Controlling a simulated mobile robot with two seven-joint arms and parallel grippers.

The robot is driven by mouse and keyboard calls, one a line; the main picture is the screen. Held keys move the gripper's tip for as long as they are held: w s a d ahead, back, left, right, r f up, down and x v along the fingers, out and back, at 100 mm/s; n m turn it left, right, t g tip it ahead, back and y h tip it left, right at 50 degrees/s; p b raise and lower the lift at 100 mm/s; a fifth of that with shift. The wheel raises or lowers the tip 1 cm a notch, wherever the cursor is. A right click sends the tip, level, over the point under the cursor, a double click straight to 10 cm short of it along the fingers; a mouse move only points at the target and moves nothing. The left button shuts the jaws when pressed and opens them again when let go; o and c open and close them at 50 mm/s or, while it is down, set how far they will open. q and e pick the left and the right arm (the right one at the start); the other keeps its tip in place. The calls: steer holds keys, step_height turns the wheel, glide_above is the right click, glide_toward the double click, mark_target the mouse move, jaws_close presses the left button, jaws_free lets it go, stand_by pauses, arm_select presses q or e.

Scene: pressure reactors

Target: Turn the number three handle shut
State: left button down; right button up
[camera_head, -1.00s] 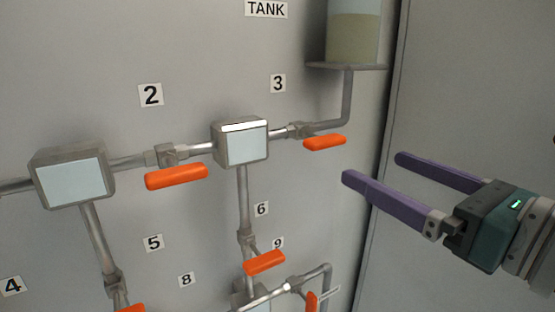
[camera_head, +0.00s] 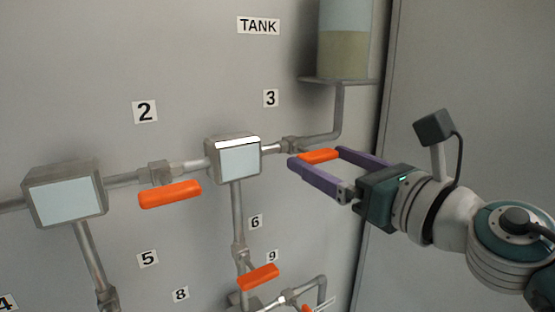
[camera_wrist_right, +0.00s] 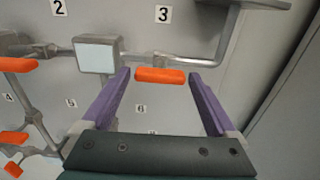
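The number three handle (camera_head: 319,156) is an orange lever lying along the pipe below the label 3 (camera_head: 271,98). My right gripper (camera_head: 316,157) is open, with its two purple fingers on either side of this handle in the head view. In the right wrist view the handle (camera_wrist_right: 160,75) shows between the spread fingertips (camera_wrist_right: 160,76), with gaps at both ends. I cannot tell whether a finger touches it. My left gripper is in neither view.
A sight box (camera_head: 238,158) sits just left of the handle on the pipe. The tank (camera_head: 345,50) stands on a shelf above. The number two handle (camera_head: 170,194) and number six handle (camera_head: 258,277) are nearby. A panel edge (camera_head: 385,120) runs down at the right.

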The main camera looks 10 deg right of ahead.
steer(key=c, duration=1.1)
steer(key=shift+o, duration=0.2)
steer(key=shift+m, duration=0.3)
steer(key=m+p, duration=0.1)
steer(key=m, duration=0.2)
steer(key=m+p, duration=0.1)
steer(key=m, duration=0.4)
steer(key=m+p, duration=0.1)
steer(key=m, duration=0.4)
steer(key=shift+m+p, duration=0.5)
steer(key=shift+m, duration=1.6)
steer(key=o, duration=1.2)
